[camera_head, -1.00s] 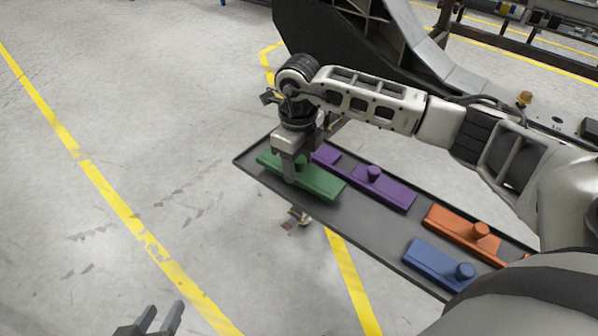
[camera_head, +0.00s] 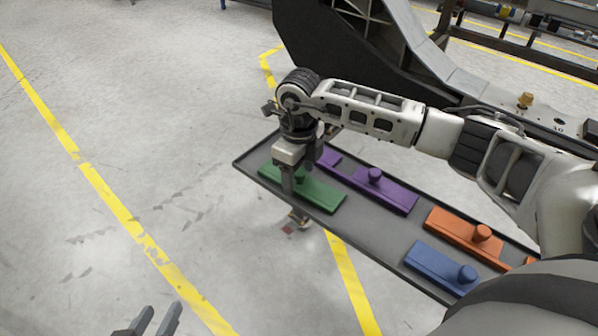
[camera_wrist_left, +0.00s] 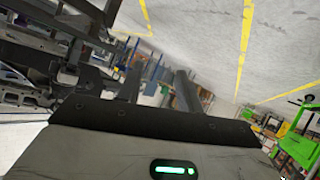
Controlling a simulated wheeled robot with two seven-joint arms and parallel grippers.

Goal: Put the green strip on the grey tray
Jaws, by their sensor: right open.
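The green strip (camera_head: 318,195) lies on the left end of the grey tray (camera_head: 375,240), in front of a purple strip. My right gripper (camera_head: 289,192) reaches down over the left part of the green strip, at its knob. Its jaws are open, and the fingers partly hide the strip there. My left gripper (camera_head: 155,322) is at the bottom left of the head view, over the floor, clear of the tray. Its two fingers stand apart and empty. In the left wrist view the left fingers (camera_wrist_left: 158,88) also show apart with nothing between them.
The tray also holds the purple strip (camera_head: 385,194), an orange strip (camera_head: 455,230) and a blue strip (camera_head: 435,265), each with a knob. A large dark curved frame (camera_head: 345,50) stands behind the tray. The floor to the left is clear, with yellow lines.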

